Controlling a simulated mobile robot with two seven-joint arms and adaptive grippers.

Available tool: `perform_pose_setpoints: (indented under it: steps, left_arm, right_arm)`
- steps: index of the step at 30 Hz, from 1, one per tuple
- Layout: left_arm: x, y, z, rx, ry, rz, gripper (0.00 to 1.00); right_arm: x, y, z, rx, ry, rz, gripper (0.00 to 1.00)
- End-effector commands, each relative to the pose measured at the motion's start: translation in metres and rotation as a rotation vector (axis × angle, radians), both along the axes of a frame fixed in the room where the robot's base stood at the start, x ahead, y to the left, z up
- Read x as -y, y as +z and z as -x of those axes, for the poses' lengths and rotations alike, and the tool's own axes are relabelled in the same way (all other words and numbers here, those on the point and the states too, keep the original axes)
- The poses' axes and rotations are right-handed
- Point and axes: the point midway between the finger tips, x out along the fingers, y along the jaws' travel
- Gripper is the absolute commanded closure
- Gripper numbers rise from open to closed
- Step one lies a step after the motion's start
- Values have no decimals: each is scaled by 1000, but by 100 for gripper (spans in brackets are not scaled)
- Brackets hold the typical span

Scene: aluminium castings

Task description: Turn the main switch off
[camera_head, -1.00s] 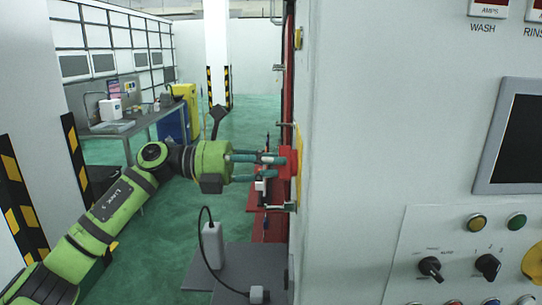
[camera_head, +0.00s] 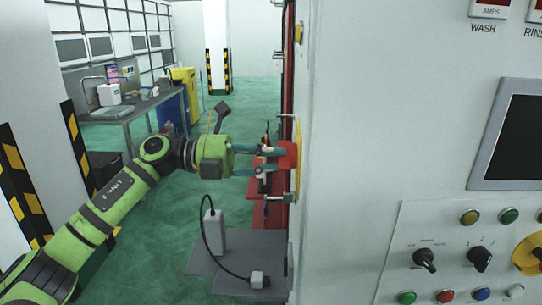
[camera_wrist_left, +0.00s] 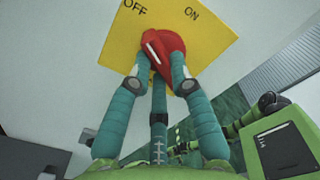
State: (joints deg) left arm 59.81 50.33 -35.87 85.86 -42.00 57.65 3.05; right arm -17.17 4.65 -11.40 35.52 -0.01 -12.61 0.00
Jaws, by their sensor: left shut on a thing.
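The main switch is a red handle (camera_head: 287,155) on a yellow plate (camera_head: 298,172) on the narrow side of the pale cabinet. My left gripper (camera_head: 274,160) reaches it from the left, with its teal fingers closed around it. In the left wrist view, the yellow plate (camera_wrist_left: 215,32) has the words OFF and ON. The red handle (camera_wrist_left: 172,45) sits between the fingertips of the gripper (camera_wrist_left: 158,78), and its white mark leans toward OFF. The fingers hide the handle's lower part. My right gripper is not in view.
The cabinet front (camera_head: 360,120) fills the right, with a dark screen (camera_head: 515,145) and a panel of knobs and buttons (camera_head: 440,235). A grey box with a cable (camera_head: 215,232) stands below my gripper. A workbench (camera_head: 130,108) is far back left. Green floor is open between.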

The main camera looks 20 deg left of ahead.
Motion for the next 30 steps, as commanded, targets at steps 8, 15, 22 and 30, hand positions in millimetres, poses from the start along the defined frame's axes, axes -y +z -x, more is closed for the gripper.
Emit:
perform_pose_setpoints:
  steps: [8,15,22,30]
  left_arm:
    - [-1,3,-1,2,4,5,55]
    - [0,1,0,2,2,3,55]
    - [-17,0,3,-2,5,1,55]
    - [-71,0,19,-1,6,1,55]
  right_arm:
    - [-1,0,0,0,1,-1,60]
    - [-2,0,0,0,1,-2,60]
    - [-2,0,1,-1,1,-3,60]
    - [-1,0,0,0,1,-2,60]
